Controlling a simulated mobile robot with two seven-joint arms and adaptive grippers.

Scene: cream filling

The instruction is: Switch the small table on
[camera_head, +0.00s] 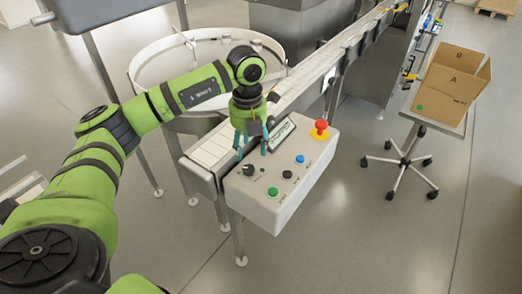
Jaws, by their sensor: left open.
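A light grey control box (285,190) sits at the near end of the conveyor. Its top carries a black knob (248,170), a green button (272,191), a black button (287,174), a blue button (300,158) and a red emergency stop (320,127) on a yellow base. My left gripper (251,153) is open, fingers pointing down, over the box's left part near the knob. I cannot tell whether a finger touches the box. The round white table (142,62) stands behind my left arm, which hides part of it. My right gripper is not in view.
A conveyor (318,62) runs from the box to the upper right. A cardboard box (447,88) stands on a wheeled stand (405,160) at the right. A grey panel (95,12) is at the upper left. The floor at the lower right is clear.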

